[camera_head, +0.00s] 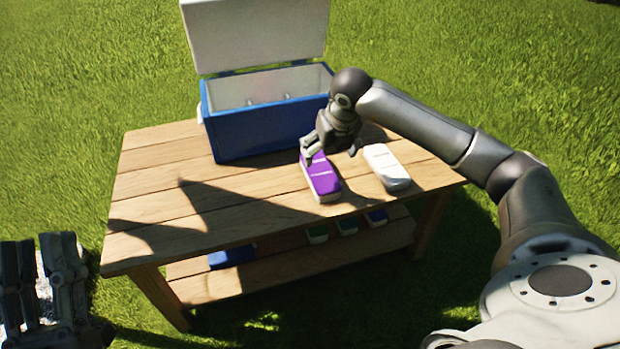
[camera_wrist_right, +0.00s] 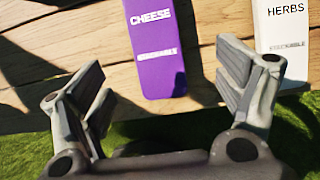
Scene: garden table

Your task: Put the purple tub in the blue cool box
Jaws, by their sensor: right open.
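The purple tub (camera_head: 322,178) lies on the tabletop in front of the blue cool box (camera_head: 262,133). In the right wrist view the tub (camera_wrist_right: 153,45) reads CHEESE on its lid. The cool box stands at the back of the table with its white lid (camera_head: 255,35) raised; the visible part of its white inside looks empty. My right gripper (camera_head: 332,155) is open and above the tub. In the right wrist view its fingers (camera_wrist_right: 165,85) are spread, with the tub beyond the gap. My left gripper (camera_head: 45,280) is at the lower left, off the table; its jaw state is unclear.
A white tub (camera_head: 386,166) lies right of the purple one; it reads HERBS in the right wrist view (camera_wrist_right: 283,28). Several more tubs, green and blue, sit on the lower shelf (camera_head: 290,268). The left part of the wooden tabletop (camera_head: 160,190) is clear. Grass surrounds the table.

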